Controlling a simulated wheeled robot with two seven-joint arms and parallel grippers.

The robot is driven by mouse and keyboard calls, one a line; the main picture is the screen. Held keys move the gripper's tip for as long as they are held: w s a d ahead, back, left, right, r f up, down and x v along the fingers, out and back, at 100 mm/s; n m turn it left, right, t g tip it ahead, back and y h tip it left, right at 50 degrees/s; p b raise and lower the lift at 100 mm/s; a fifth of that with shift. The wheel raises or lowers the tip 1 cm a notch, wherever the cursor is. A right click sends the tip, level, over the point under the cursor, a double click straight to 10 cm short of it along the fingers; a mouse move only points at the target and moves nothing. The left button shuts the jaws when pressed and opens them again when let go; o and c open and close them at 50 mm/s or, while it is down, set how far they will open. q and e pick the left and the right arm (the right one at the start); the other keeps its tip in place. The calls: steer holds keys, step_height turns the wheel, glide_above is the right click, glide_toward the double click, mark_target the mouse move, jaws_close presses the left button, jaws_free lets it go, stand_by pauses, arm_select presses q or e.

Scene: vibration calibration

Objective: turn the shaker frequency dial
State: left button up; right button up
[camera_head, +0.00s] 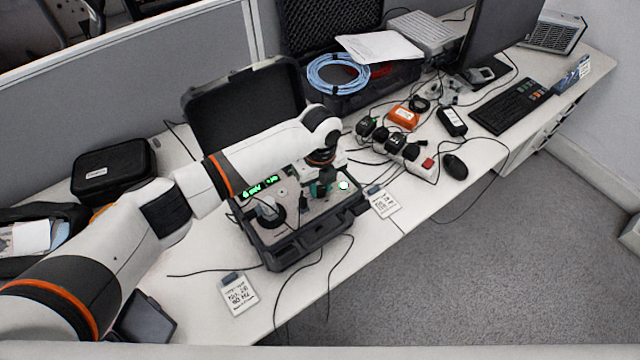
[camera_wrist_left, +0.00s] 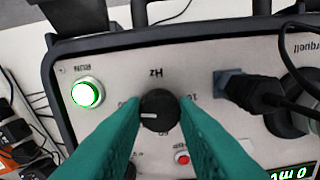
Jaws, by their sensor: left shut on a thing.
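The frequency dial (camera_wrist_left: 159,110) is a black knob with a white pointer line, on the grey panel under the letters Hz in the left wrist view. My left gripper (camera_wrist_left: 160,118) has teal fingers, one on each side of the dial, shut on it. In the head view my left gripper (camera_head: 321,187) reaches down to the panel of the open black shaker case (camera_head: 286,262), and the dial is hidden there. A lit green RUN button (camera_wrist_left: 87,94) sits left of the dial in the wrist view. My right gripper is not in view.
A small red button (camera_wrist_left: 182,158) and a black cable plug (camera_wrist_left: 250,92) are near the dial. The case's raised lid (camera_head: 240,108) stands behind the panel. A labelled card (camera_head: 238,294) lies in front, and loose cables cross the table.

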mark_target(320, 189)
arm_select(q)
steer(key=shift+w+r, duration=0.1)
steer(key=o, duration=1)
step_height(320, 189, up, 12)
steer(key=b, duration=0.3)
